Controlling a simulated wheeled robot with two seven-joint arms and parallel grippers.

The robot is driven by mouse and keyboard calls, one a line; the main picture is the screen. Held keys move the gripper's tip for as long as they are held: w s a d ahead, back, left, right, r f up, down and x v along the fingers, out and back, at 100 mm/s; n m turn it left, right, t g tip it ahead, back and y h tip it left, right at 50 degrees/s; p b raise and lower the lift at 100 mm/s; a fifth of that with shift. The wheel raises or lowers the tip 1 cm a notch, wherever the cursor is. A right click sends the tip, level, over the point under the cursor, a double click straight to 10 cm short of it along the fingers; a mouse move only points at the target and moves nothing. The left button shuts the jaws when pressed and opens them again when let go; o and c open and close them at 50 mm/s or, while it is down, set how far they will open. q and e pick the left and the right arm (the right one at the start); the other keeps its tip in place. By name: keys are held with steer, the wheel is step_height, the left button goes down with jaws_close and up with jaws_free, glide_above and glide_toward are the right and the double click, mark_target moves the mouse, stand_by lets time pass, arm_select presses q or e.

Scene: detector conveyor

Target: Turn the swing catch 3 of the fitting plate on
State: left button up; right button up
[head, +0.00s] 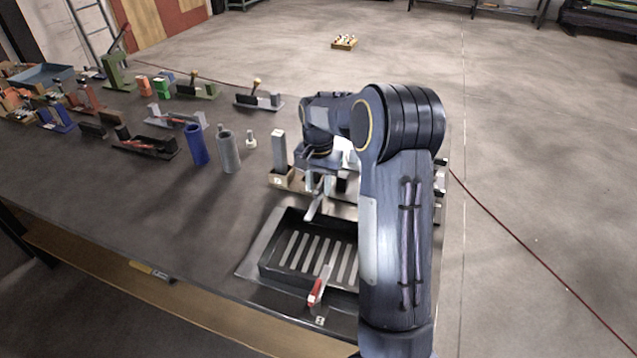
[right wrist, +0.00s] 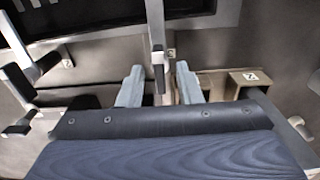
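The fitting plate (head: 252,262) is a grey plate around a dark slotted tray (head: 275,268) on the bench; my right arm hides its right part. A swing catch with a red grip (head: 317,291) stands at its front edge. A grey catch lever (head: 314,207) stands at the back edge, near my right gripper (head: 319,184). In the right wrist view, my right gripper (right wrist: 159,86) has its two fingers apart, with a grey lever (right wrist: 157,32) with a dark tip between them. Contact is not clear. My left gripper is not in view.
A tan block fixture (head: 282,180) with a grey post stands just behind the plate. Blue (head: 197,145) and grey (head: 229,152) cylinders stand to the left. More levers (right wrist: 25,80) show at left in the right wrist view. The bench left of the plate is clear.

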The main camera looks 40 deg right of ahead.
mark_target(319, 188)
step_height(319, 188, up, 8)
steer(key=shift+f, duration=0.2)
steer(key=shift+r, duration=0.1)
stand_by(0.7)
steer(key=shift+s+a+r, duration=0.15)
steer(key=shift+s, duration=0.05)
steer(key=s+a+n+t+y, duration=0.3)
steer(key=s+a+n, duration=0.7)
steer(key=s+a, duration=1.1)
steer(key=s+t, duration=0.2)
steer(key=s, duration=0.1)
steer(key=shift+s+f+t+y, duration=0.2)
steer(key=shift+s+t+y, duration=0.1)
steer(key=shift+s+y, duration=0.1)
